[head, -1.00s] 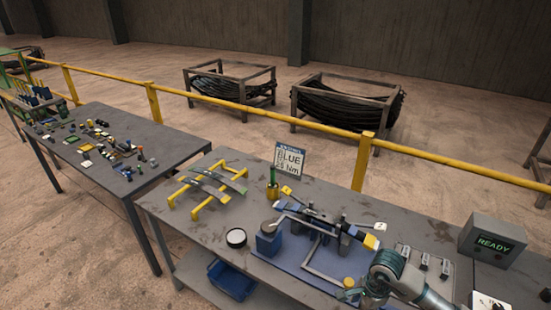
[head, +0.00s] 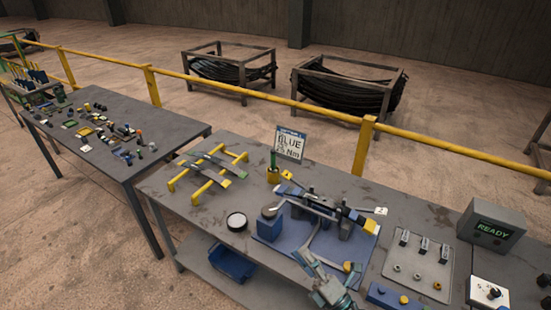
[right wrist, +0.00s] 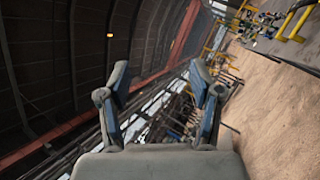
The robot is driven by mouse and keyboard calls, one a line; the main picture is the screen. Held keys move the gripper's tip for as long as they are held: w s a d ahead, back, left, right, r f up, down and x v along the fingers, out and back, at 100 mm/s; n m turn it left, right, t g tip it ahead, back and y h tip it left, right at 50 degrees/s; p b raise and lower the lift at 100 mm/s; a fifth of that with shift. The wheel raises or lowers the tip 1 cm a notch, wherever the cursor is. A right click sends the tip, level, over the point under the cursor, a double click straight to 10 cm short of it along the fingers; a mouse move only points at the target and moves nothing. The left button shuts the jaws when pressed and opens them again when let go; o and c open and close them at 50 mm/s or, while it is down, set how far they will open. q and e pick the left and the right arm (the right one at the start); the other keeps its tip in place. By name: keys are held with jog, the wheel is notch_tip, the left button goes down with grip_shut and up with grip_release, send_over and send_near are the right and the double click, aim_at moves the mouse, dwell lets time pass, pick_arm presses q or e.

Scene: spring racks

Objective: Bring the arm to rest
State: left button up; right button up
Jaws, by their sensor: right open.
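My right gripper (head: 318,274) is at the bottom of the head view, in front of the blue fixture base (head: 268,228) on the near workbench. It also shows in the right wrist view (right wrist: 160,82), with its two fingers spread apart and nothing between them. The wrist view looks away from the bench, towards a dark wall and the floor. The fixture holds a dark bar-shaped assembly (head: 330,212) with a yellow end. Whether the gripper touches the bench or fixture cannot be told. My left gripper is not in view.
Right of the gripper lie a grey plate with small parts (head: 417,265) and a blue block (head: 399,297). A READY box (head: 492,226) stands further right. A yellow rail (head: 230,90) runs behind.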

jog(key=w+d+f+m+t+h, duration=0.2)
jog(key=d+f+m+h, duration=0.8)
jog(key=m+h, duration=0.45)
jog(key=s+d+f+m+g+h, duration=0.1)
jog(key=s+d+f+m+g, duration=0.1)
jog(key=f+m+g, duration=0.3)
jog(key=s+d+f+m+h, duration=0.2)
jog(key=d+f+m, duration=0.1)
jog(key=f, duration=0.4)
jog(key=s+f+m+g+y, duration=0.1)
jog(key=s+f+m+g, duration=0.2)
jog(key=s+f+g, duration=0.5)
jog(key=s+f+m+g, duration=0.25)
jog(key=s+f, duration=0.25)
jog(key=s, duration=0.7)
notch_tip(320, 180, down, 27)
jog(key=s+g, duration=0.1)
jog(key=s, duration=0.1)
jog(key=s+d+f+g, duration=0.1)
jog(key=s+d+f, duration=0.1)
jog(key=s+f, duration=1.3)
jog(key=shift+s+d+n, duration=0.35)
jog(key=shift+s+n, duration=0.05)
jog(key=shift+s, duration=0.6)
